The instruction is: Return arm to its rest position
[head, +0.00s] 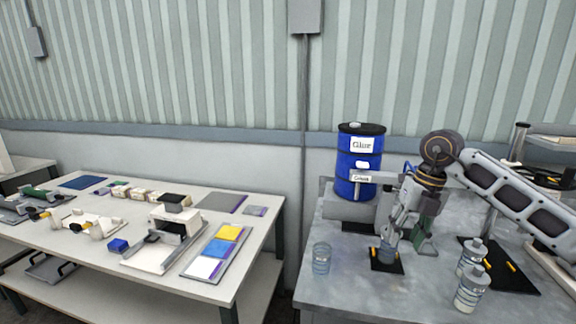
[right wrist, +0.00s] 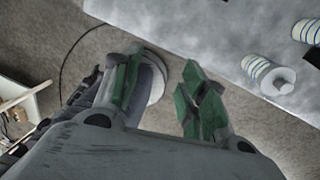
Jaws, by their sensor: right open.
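My right arm comes in from the right in the head view, and its gripper (head: 408,238) hangs over the right table, pointing down. It is open, with green finger pads that show in the right wrist view (right wrist: 160,90) with nothing held between them. A clear jar (head: 388,253) stands on a small black pad (head: 386,266) beside the gripper; the gripper partly covers it, and I cannot tell whether they touch. My left gripper is not in view.
A blue glue drum (head: 360,155) stands on a grey stand behind the gripper. A clear jar (head: 321,258) is at left, and two capped bottles (head: 472,290) (head: 472,256) stand at right near a black mat (head: 512,268). The table's front left is clear.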

